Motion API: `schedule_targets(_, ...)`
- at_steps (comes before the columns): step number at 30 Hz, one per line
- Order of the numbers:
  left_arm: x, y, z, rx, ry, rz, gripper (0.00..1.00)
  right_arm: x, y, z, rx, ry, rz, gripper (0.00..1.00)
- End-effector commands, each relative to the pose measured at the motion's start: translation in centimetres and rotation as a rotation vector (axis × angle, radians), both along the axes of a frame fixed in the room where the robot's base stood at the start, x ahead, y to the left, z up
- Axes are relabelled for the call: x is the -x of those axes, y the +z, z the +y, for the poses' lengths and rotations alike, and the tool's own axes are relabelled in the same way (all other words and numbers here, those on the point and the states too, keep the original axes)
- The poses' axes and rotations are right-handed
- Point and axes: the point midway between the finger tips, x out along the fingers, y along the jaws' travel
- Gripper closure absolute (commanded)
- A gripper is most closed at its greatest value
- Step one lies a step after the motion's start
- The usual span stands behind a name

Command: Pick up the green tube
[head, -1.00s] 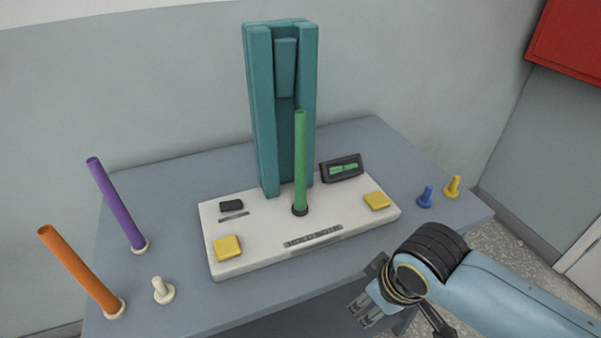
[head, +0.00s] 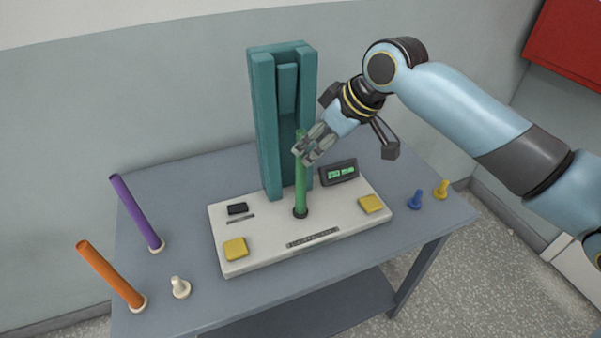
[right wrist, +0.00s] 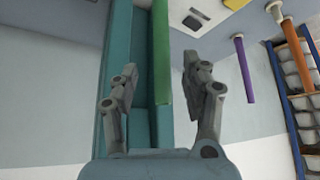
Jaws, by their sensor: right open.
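The green tube (head: 300,190) stands upright in a dark ring on the white base of the device, in front of a teal column. My right gripper (head: 306,152) is at the tube's upper part, its fingers hiding some of it. In the right wrist view the right gripper (right wrist: 155,90) is open, and the green tube (right wrist: 161,50) shows between its two fingers with its free end toward the palm. I cannot tell whether a finger touches the tube. My left gripper is not in view.
The teal column (head: 265,120) rises close behind the tube. The white base (head: 265,245) carries yellow pads and a small display (head: 339,172). Purple (head: 135,212) and orange (head: 110,274) tubes stand at left; blue (head: 416,200) and yellow (head: 441,189) pegs at right.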

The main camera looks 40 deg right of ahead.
Motion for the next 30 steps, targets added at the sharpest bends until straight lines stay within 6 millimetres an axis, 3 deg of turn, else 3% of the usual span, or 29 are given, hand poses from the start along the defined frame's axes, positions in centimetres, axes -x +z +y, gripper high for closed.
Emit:
schedule_targets(12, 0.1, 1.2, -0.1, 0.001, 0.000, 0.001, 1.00, -2.8, -4.1, 1.4, -0.001, 0.000, 0.001, 0.53)
schedule_targets(20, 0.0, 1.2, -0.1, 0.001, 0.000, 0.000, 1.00, -2.9, -4.4, 1.4, 0.000, 0.000, 0.001, 0.53)
schedule_targets(30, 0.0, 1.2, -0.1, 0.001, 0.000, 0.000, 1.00, -2.9, -4.4, 1.3, 0.001, -0.001, 0.001, 0.97)
